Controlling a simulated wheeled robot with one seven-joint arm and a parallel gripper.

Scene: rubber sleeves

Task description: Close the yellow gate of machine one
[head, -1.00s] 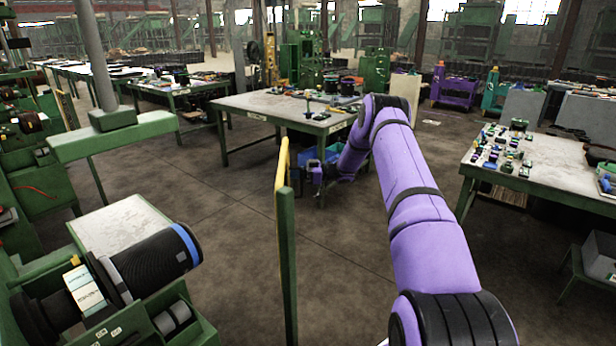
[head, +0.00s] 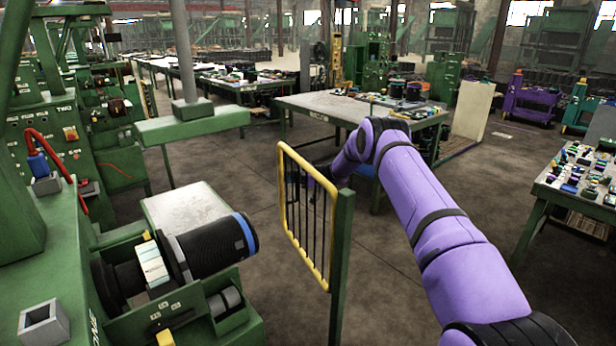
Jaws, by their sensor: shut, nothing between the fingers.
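The yellow gate (head: 282,190) has a tubular yellow frame with dark vertical bars. It hangs on a green post (head: 341,265) and reaches from it to the left and away from me, standing partly open. A gap lies between its free edge and the green machine (head: 180,318) with the black roller (head: 215,250) at left. My purple arm reaches past the right of the post, bending left behind the gate. My gripper (head: 300,172) is shut and empty at the far side of the gate, partly hidden by the bars. I cannot tell whether it touches them.
A green machine marked TWO (head: 62,108) stands behind at left. A green beam (head: 190,124) on a grey pole juts out over the floor. A work table (head: 310,103) stands beyond my arm, and another table (head: 545,190) with small parts is at right. Floor between is clear.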

